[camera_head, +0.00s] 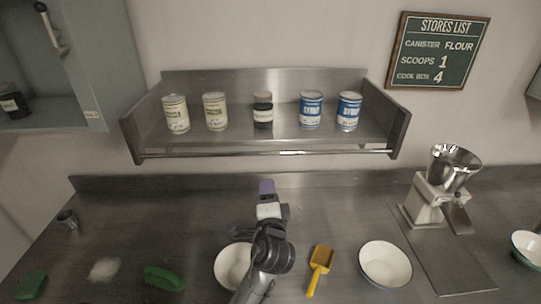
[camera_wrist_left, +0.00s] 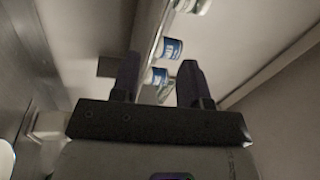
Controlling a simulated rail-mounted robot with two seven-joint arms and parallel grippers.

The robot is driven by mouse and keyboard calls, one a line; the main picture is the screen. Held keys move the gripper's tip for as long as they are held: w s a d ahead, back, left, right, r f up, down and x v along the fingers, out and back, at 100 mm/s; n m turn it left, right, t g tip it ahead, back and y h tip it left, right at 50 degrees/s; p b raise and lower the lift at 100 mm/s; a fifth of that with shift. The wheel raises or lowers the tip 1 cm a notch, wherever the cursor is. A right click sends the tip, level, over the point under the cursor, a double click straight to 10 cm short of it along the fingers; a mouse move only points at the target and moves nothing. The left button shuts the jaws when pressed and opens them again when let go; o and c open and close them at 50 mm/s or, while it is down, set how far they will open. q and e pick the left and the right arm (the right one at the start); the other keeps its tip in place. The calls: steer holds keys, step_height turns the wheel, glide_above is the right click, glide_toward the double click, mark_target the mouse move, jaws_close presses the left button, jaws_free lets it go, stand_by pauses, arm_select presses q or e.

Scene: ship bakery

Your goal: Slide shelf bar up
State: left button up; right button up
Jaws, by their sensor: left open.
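The shelf bar (camera_head: 265,152) is a thin metal rod along the front of the steel wall shelf (camera_head: 285,136), at its lower edge. Several cans and a dark jar (camera_head: 263,111) stand on the shelf behind it. My left gripper (camera_head: 267,188) is below the middle of the bar in the head view and looks apart from it. In the left wrist view my left gripper (camera_wrist_left: 157,80) is open, with nothing held between its dark fingers. Blue-labelled cans (camera_wrist_left: 170,48) show beyond the fingers. My right gripper is in neither view.
On the counter are a white bowl (camera_head: 231,262) beside my arm, a yellow scoop (camera_head: 319,268), another bowl (camera_head: 386,264) and a green brush (camera_head: 164,278). A grinder (camera_head: 443,188) stands at right. An open cabinet (camera_head: 75,62) hangs at upper left.

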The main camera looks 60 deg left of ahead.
mark_target(268, 154)
arm_select(q)
steer(key=w+a+r+p, duration=0.1)
steer(key=w+a, duration=0.1)
steer(key=a, duration=0.2)
steer(key=w+a+r+m+p, duration=0.1)
steer(key=w+a, duration=0.1)
steer(key=a, duration=0.1)
steer(key=w+a+r+m, duration=0.1)
steer(key=w+a, duration=0.2)
steer(key=a, duration=0.1)
steer(key=shift+a+p, duration=0.3)
steer(key=shift+p, duration=0.1)
jaws_close()
stand_by(0.4)
